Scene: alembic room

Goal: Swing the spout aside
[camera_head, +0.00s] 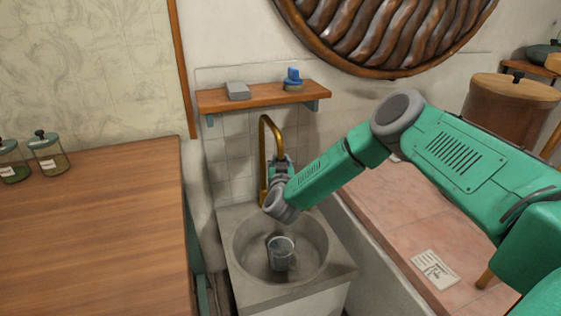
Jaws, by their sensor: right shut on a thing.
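The brass spout (264,139) rises behind the sink and curves over at its top. My right gripper (280,165) is at the down-turned end of the spout, shut on it. My own wrist and forearm hide the fingertips and part of the spout's end. The stone sink (240,244) stands below, with a grey metal mug (281,252) in its round basin. My left gripper does not show.
A wooden shelf (262,97) with a grey block (238,91) and a blue-handled brush (293,79) hangs above the sink. A wooden counter (100,230) is at left, with glass jars (48,153). A pink tiled surface (400,215) lies right.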

